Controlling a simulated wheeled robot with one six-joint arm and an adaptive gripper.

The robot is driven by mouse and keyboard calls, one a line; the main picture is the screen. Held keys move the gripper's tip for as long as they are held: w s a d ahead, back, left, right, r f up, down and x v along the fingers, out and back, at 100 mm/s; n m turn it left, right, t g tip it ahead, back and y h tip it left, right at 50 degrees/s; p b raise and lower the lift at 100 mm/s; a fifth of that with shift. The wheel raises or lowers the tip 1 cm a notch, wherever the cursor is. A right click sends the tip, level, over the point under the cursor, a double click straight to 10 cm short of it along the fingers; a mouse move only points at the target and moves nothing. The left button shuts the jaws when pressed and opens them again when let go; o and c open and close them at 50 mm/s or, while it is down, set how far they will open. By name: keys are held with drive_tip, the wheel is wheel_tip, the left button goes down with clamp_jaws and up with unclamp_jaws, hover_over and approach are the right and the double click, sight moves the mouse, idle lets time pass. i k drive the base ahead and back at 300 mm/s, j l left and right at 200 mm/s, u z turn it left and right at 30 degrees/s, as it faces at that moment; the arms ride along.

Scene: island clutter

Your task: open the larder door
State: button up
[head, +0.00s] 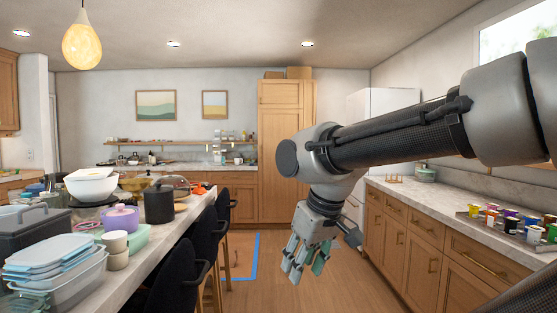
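A tall wooden cabinet (281,130), which looks like the larder, stands against the back wall left of the white fridge. Its front looks shut. My arm covers part of its right side, and I cannot make out a handle. My gripper (306,266) hangs fingers down in the middle of the view, well in front of the cabinet and apart from it. Its fingers are spread with nothing between them.
The island (150,256) at left is crowded with bowls, pots and plastic boxes. Dark chairs (183,272) stand along its right side. A counter (440,210) with small paint pots runs along the right. Floor between is clear.

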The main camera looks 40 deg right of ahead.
sight(280, 196)
drive_tip(key=i+l+z, duration=0.45)
drive_tip(key=i+z, duration=0.2)
drive_tip(key=i, duration=0.15)
drive_tip(key=i+l+z, duration=0.1)
drive_tip(key=i+z, duration=0.3)
drive_tip(key=i, duration=4.2)
drive_tip(key=i+l+u, duration=0.1)
drive_tip(key=i, duration=0.8)
drive_tip(key=i+l, duration=0.15)
drive_tip(key=i, duration=0.8)
drive_tip(key=i+l+u, duration=0.1)
drive_tip(key=i+u, duration=0.25)
drive_tip(key=i+l+u, duration=0.15)
drive_tip(key=i+u, duration=0.15)
drive_tip(key=i+l+u, duration=0.35)
drive_tip(key=i+j, duration=0.05)
drive_tip(key=i, duration=0.1)
